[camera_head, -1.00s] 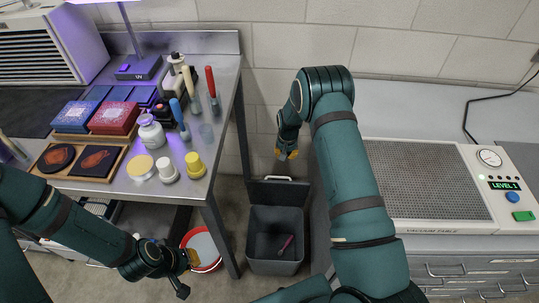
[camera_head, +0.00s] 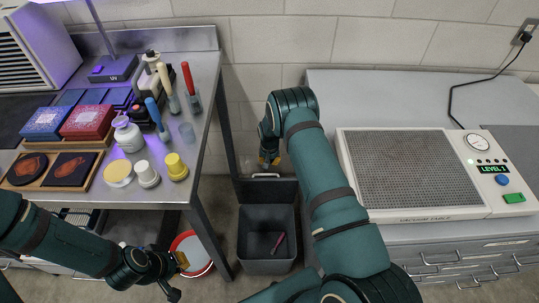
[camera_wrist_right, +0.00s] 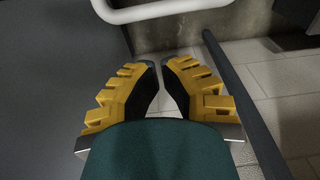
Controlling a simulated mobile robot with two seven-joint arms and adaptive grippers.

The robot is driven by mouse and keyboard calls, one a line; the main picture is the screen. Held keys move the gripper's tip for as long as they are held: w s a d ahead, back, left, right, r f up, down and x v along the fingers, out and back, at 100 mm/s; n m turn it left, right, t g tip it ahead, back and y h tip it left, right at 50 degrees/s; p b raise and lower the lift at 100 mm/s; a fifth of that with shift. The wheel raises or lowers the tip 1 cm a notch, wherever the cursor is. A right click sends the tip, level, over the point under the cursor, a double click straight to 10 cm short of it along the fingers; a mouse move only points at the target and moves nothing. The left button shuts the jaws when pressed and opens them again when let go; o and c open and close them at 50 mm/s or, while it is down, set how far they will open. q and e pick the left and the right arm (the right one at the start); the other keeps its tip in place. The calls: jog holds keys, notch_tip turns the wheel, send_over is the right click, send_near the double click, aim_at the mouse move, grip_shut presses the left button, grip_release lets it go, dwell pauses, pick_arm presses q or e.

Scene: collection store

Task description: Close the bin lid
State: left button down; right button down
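The dark grey bin (camera_head: 266,240) stands on the floor between the metal table and the grey cabinets. Its lid (camera_head: 285,189) is open, standing up at the bin's back edge. A light handle bar (camera_head: 266,175) is at the lid's top; a pale bar (camera_wrist_right: 165,11), apparently this handle, crosses the top of the right wrist view. My right gripper (camera_head: 268,162) is just above and behind the handle. In the right wrist view its yellow fingers (camera_wrist_right: 161,64) have tips almost together, with nothing between them. My left gripper (camera_head: 177,280) hangs at lower left; its finger opening is unclear.
Bottles and tools crowd the metal table (camera_head: 208,120). A vacuum table (camera_head: 410,175) stands on the right-hand cabinets. The wall is close behind.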

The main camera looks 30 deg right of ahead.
aim_at(266, 188)
jog(key=shift+s+a+f, duration=0.15)
jog(key=shift+s+a, duration=0.15)
jog(key=shift+s, duration=0.3)
jog(key=shift+s+a+f, duration=0.15)
jog(key=shift+s+a, duration=0.1)
jog(key=shift+s, duration=0.3)
jog(key=shift+s+a, duration=0.1)
jog(key=shift+s+a+r+t+p, duration=0.1)
jog(key=shift+s+a+t+p, duration=0.25)
jog(key=shift+s, duration=0.2)
jog(key=shift+s, duration=0.1)
